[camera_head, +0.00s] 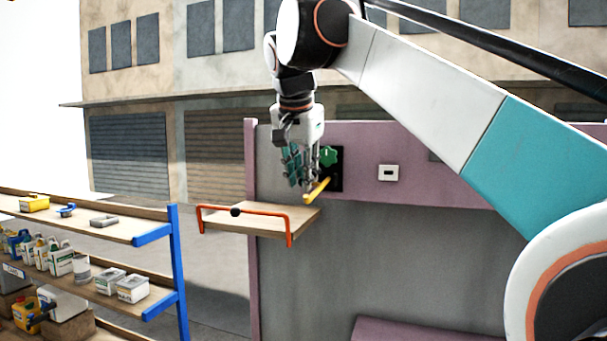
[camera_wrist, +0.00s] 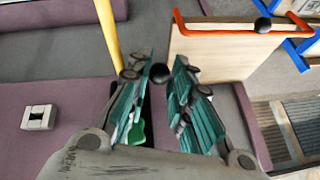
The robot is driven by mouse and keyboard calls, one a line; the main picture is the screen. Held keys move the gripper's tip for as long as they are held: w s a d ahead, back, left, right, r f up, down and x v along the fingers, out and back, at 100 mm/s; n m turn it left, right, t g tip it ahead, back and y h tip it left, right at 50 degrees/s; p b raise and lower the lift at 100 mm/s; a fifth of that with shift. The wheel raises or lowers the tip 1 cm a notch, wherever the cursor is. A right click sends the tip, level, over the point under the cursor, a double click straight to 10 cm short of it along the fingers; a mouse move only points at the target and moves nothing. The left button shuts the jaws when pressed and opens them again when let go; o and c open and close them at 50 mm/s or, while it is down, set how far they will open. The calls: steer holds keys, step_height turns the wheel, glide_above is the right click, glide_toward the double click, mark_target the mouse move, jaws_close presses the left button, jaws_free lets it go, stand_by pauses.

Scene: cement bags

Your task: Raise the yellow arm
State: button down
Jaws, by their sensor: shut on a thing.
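The yellow arm (camera_head: 317,190) is a short bar that slants down and left from a black plate (camera_head: 338,172) on the purple panel. In the wrist view the yellow arm (camera_wrist: 107,35) runs from the top edge down behind my left finger, outside the jaws. My gripper (camera_head: 303,180) points down in front of the plate. In the wrist view my gripper (camera_wrist: 163,62) is shut with a black ball-shaped knob (camera_wrist: 159,73) between its fingertips. How this knob joins the yellow arm is hidden. A green knob (camera_head: 328,156) sits on the plate, right of my fingers.
A wooden board (camera_head: 262,217) with an orange handle (camera_head: 243,211) juts out left of the yellow arm. A white switch (camera_head: 388,173) is on the panel to the right. Shelves (camera_head: 90,228) with bottles and boxes stand at the left.

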steer(key=c, duration=1.7)
jaws_free()
steer(key=shift+w, duration=0.1)
steer(key=v, duration=0.7)
steer(key=shift+r, duration=0.2)
